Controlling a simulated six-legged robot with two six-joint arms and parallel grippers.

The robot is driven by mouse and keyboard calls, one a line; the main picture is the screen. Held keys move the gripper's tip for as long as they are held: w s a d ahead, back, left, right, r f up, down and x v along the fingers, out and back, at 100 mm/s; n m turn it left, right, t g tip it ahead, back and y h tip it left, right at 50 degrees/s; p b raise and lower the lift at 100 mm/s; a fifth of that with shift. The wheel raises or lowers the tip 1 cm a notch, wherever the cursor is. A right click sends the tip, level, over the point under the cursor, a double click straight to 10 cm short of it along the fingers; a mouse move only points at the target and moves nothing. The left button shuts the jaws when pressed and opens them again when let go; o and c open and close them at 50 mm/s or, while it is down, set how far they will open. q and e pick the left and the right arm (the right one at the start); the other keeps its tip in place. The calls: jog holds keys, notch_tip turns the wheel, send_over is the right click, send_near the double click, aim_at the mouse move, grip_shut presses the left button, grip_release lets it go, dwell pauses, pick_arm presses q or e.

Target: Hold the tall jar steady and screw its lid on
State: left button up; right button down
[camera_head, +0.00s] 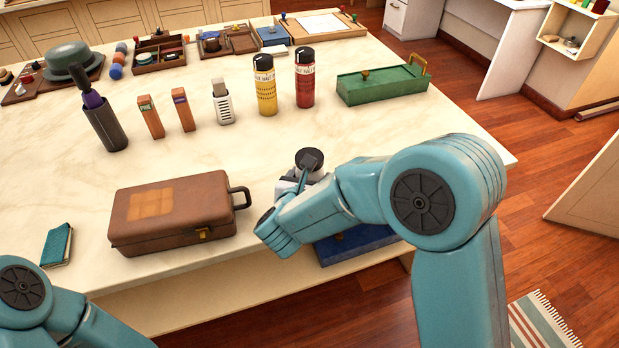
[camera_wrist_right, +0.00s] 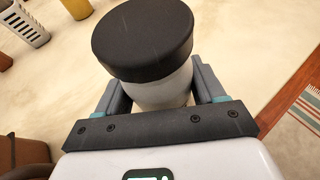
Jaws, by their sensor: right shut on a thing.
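The tall jar has a pale white body (camera_wrist_right: 165,88) and a wide black lid (camera_wrist_right: 143,38) on its top in the right wrist view. In the head view the dark lid (camera_head: 310,159) shows near the table's front, with most of the jar hidden by my right arm. My right gripper (camera_wrist_right: 160,100) is shut on the jar's body, with a finger on each side below the lid. I cannot tell how tightly the lid sits. Of my left arm, only links show at the lower left of the head view; its gripper is out of view.
A brown case (camera_head: 172,211) lies left of the jar, and a blue box (camera_head: 355,243) is partly behind my right arm. A yellow bottle (camera_head: 265,88), red bottle (camera_head: 304,82) and green box (camera_head: 383,84) stand farther back. The pale tabletop (camera_head: 250,152) is clear between.

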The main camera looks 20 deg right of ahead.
jog(key=shift+c, duration=0.6)
grip_release()
jog(key=shift+r+p, duration=0.1)
jog(key=shift+p, duration=0.2)
jog(key=shift+s+a+r, duration=0.15)
jog(key=v, duration=1.1)
jog(key=shift+s, duration=0.3)
